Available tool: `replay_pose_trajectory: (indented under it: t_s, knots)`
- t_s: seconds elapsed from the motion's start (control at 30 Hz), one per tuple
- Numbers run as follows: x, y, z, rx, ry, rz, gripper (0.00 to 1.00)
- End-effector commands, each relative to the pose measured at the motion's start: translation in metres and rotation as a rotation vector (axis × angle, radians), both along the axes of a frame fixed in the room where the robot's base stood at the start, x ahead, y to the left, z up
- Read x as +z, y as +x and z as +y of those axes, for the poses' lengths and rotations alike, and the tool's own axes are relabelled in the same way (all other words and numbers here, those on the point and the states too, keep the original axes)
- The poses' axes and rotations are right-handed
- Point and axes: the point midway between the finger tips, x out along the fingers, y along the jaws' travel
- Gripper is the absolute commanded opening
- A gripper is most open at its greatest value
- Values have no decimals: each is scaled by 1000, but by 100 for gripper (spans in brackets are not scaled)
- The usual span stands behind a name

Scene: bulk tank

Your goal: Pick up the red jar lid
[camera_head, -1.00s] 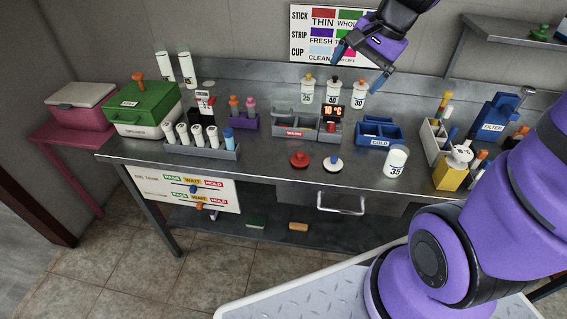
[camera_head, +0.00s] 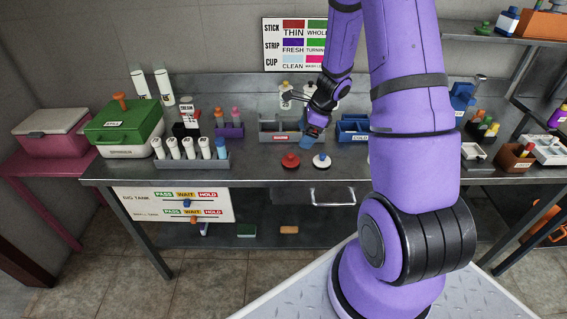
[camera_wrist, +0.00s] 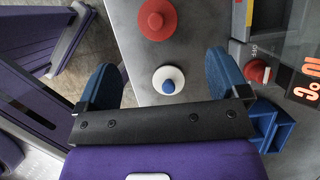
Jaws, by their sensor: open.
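The red jar lid (camera_head: 290,160), a flat red disc with a knob on top, lies on the steel bench near its front edge. It also shows at the top of the wrist view (camera_wrist: 157,19). A white lid with a blue knob (camera_head: 321,161) lies just right of it, and in the wrist view (camera_wrist: 168,80) it sits between my fingers' line of sight. My gripper (camera_head: 308,140) is above the bench, a little behind and above the two lids. In the wrist view its blue fingertips (camera_wrist: 163,75) are wide apart, with nothing between them held.
A grey tray (camera_head: 280,127) stands behind the lids, and a blue bin (camera_head: 353,131) stands to the right. A rack of white tubes (camera_head: 190,163) is to the left. The bench between rack and red lid is clear. My arm hides part of the bench's right side.

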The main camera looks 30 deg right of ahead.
Motion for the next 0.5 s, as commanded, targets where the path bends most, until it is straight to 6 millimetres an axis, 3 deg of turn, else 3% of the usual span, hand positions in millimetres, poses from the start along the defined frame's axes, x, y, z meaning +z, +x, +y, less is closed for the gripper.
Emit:
replay_pose_trajectory:
  t_s: [0.3,0.5]
  knots:
    - [-40,9,13,-5,2,3,93]
    - [-52,12,18,-3,2,3,93]
